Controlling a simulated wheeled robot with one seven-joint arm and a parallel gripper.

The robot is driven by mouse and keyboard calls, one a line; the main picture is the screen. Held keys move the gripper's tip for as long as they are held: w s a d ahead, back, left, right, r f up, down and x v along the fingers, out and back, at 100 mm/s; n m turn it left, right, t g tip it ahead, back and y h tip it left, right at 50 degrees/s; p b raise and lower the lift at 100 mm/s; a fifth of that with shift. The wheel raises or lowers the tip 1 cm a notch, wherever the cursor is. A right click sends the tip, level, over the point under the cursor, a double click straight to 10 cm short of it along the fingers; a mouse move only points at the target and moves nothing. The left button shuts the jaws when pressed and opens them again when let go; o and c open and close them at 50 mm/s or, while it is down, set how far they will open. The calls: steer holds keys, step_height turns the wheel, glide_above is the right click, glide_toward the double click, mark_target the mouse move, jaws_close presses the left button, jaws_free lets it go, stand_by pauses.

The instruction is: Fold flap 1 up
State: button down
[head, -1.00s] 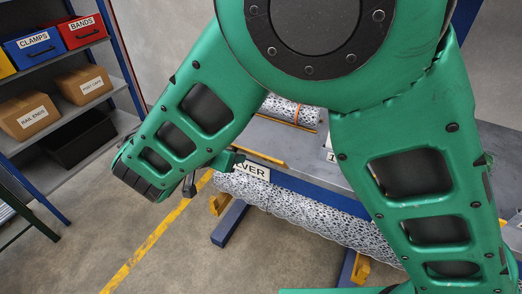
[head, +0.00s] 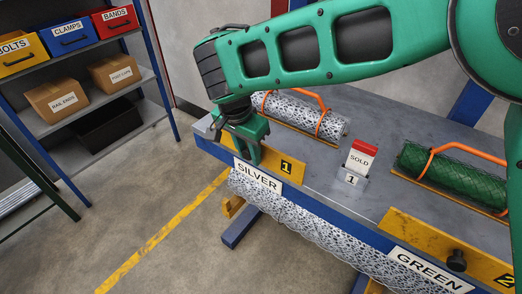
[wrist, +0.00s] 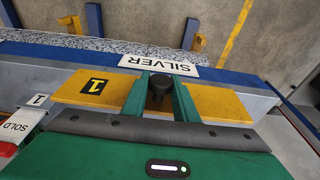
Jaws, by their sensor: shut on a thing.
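Flap 1 is a yellow plate with a black "1" (head: 285,166) along the table's front edge, just above the SILVER sign (head: 258,176). It also shows in the wrist view (wrist: 210,106), lying close to the tabletop; its exact tilt is hard to tell. My gripper (head: 249,152) comes down on the flap from above in the head view. In the wrist view its green fingers (wrist: 160,90) are shut on the flap's black knob (wrist: 160,86), one on each side. The knob is hidden by my fingers in the head view.
A silver mesh roll (head: 300,112) with orange bands lies behind flap 1. A red-and-white SOLD block (head: 361,157) stands to the right. Flap 2 (head: 425,240) and a green mesh roll (head: 440,172) are farther right. Mesh (head: 310,222) hangs below the front edge.

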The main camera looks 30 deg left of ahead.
mark_target(246, 151)
steer(key=shift+w+r+g, duration=0.15)
steer(key=shift+w+g, duration=0.15)
steer(key=shift+w, duration=0.05)
steer(key=c, duration=1.4)
jaws_free()
steer(key=shift+s, duration=0.1)
steer(key=shift+s, duration=0.1)
steer(key=r, duration=0.3)
steer(key=s+r, duration=0.1)
steer(key=r, duration=0.6)
steer(key=shift+s+a+r, duration=0.1)
steer(key=shift+s+r, duration=0.1)
steer(key=shift+r, duration=0.05)
